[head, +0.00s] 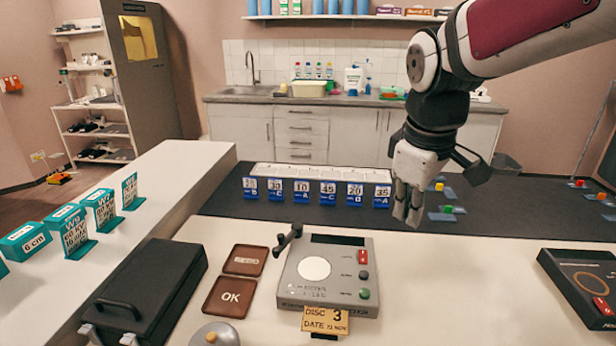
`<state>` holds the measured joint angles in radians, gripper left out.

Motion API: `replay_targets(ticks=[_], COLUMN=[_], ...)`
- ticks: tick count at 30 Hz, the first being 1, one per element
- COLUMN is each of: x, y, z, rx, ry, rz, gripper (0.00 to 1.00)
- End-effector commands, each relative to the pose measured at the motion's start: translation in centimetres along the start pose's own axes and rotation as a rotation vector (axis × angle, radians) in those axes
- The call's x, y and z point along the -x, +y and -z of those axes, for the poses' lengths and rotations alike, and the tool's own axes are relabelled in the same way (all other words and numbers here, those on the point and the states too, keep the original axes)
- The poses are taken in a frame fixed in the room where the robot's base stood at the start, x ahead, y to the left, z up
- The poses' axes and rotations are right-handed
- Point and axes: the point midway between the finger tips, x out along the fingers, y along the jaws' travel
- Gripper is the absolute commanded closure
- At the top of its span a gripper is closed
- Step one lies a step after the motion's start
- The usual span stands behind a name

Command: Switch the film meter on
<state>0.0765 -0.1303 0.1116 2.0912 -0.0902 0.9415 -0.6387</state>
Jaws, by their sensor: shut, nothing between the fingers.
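A grey meter (335,270) stands on the pale bench in the middle foreground, with partly legible lettering ending in "METER" on its front edge. It has a white round spot, a small dark hinged arm and a dark, blank display strip (338,240). On its right side are a red rocker switch (362,257), a dark button (363,275) and a green button (364,293). My gripper (406,217) is shut and empty, pointing down, behind and right of the meter, apart from it. The rocker's position is too small to tell.
A black device (585,284) with a red switch lies at the right edge. Brown tiles (230,297), a black case (145,290) and a yellow card (326,320) surround the meter. Blue number tags (328,193) line the dark counter.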

Motion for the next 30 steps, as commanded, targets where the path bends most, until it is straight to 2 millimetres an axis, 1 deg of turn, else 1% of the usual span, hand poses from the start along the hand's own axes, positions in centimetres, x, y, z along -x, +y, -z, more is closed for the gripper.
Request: replay_targets(ticks=[1, 6, 8, 12, 15, 18, 21, 26, 30], x=[-1.0, -4.3, -5.7, -9.1, -11.4, -13.3, -14.4, -15.4, -16.8], y=[0.8, 3.3, 4.2, 5.8, 6.8, 7.5, 7.8, 8.0, 7.8], z=[1.1, 4.6, 5.8, 8.4, 9.8, 10.9, 11.5, 11.9, 11.8], rx=[0.049, 0.228, 0.291, 0.433, 0.519, 0.587, 0.63, 0.655, 0.655], ry=[-0.009, -0.023, -0.026, -0.025, -0.021, -0.016, -0.01, -0.008, -0.009], rz=[0.01, 0.037, 0.048, 0.076, 0.094, 0.108, 0.116, 0.121, 0.123], gripper=[1.0, 1.0, 1.0, 1.0, 1.0, 1.0, 1.0, 1.0, 1.0])
